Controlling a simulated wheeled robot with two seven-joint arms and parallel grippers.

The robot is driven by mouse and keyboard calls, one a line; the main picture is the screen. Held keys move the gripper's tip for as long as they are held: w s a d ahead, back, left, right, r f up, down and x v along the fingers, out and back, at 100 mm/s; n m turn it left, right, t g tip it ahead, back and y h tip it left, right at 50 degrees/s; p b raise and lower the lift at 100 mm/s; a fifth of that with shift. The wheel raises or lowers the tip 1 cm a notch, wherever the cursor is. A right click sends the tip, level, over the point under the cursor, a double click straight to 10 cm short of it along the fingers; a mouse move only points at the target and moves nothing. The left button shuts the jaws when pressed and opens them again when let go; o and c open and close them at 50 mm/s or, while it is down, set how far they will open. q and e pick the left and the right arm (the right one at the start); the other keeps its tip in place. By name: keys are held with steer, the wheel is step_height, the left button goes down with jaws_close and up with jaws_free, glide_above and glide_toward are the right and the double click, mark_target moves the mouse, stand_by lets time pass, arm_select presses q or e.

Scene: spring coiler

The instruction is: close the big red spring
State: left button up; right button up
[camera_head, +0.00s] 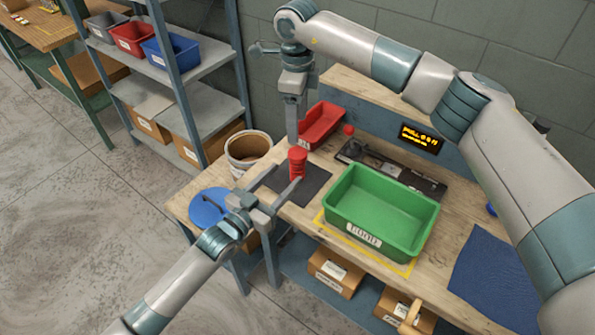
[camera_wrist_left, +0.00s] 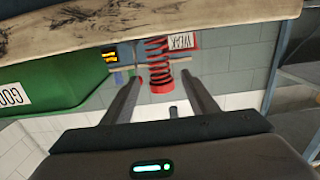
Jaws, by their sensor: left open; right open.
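The big red spring (camera_head: 297,160) stands upright on a dark mat (camera_head: 312,183) on the workbench. My left gripper (camera_head: 286,174) is open and low in front of the spring, with its fingers pointing at it. In the left wrist view the spring (camera_wrist_left: 157,58) shows separate coils and lies in line with the gap between the open fingers (camera_wrist_left: 160,80), just past their tips. I cannot tell whether a finger touches it. My right gripper (camera_head: 292,140) points down behind the spring, seen edge-on, and appears apart from it.
A green bin (camera_head: 365,240) marked GOOD stands right of the mat. A red bin (camera_head: 322,122) and a dark fixture with a red knob (camera_head: 349,130) are behind. A white bucket (camera_head: 247,150) and a blue disc (camera_head: 208,206) are on the left. A blue cloth (camera_head: 497,275) lies right.

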arm_select(q)
steer(key=b+v, duration=0.2)
steer(key=v, duration=0.8)
arm_select(e)
step_height(320, 180, down, 3)
steer(key=shift+r, duration=0.2)
